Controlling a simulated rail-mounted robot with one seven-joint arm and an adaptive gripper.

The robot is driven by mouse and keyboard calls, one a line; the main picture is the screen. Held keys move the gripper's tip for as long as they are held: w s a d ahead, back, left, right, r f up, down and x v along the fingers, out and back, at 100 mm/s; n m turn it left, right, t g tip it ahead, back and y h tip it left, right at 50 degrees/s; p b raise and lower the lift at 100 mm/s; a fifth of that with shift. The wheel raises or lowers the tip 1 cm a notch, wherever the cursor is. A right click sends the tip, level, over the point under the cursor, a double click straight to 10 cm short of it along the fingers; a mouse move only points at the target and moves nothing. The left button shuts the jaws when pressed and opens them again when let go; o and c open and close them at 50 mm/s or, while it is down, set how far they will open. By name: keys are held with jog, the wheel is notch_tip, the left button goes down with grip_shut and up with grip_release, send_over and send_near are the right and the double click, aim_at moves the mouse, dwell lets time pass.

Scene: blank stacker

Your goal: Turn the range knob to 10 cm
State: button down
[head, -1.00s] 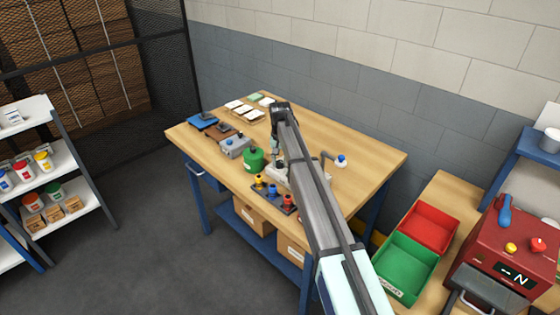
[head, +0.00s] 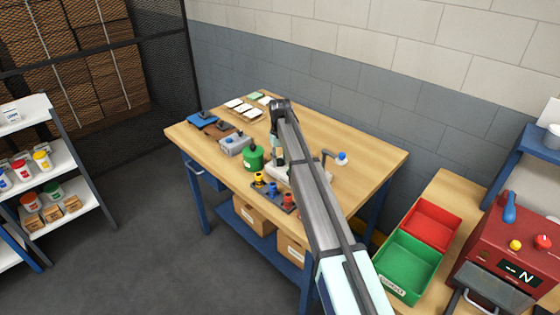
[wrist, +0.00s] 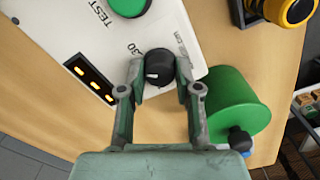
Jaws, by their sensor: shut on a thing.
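The range knob (wrist: 158,65) is a round black knob with a white mark toward its left side in the wrist view. It sits on a pale box (wrist: 185,28) printed with "30", "cm" and "TEST". My gripper (wrist: 160,78) is shut on the knob, one finger on each side of it. Part of the dial print around the knob is hidden by the fingers. In the head view the pale box (head: 283,174) is on the wooden bench, mostly behind my arm, and the knob cannot be made out there.
A green cylinder (wrist: 234,105) is close beside my right finger. A yellow-and-black knob (wrist: 290,10) is at upper right. Bare bench (head: 365,165) lies to the right.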

jog(key=n+b, duration=0.1)
jog(key=n, duration=0.3)
jog(key=shift+f+n, duration=0.1)
jog(key=shift+n, duration=0.2)
jog(key=n+b, duration=0.1)
jog(key=n, duration=0.3)
jog(key=shift+n, duration=0.3)
jog(key=n, duration=0.4)
jog(key=shift+s+n+b, duration=0.1)
jog(key=shift+n+b, duration=0.2)
jog(key=n, duration=0.4)
jog(key=shift+n, duration=0.4)
jog(key=c, duration=0.8)
grip_release()
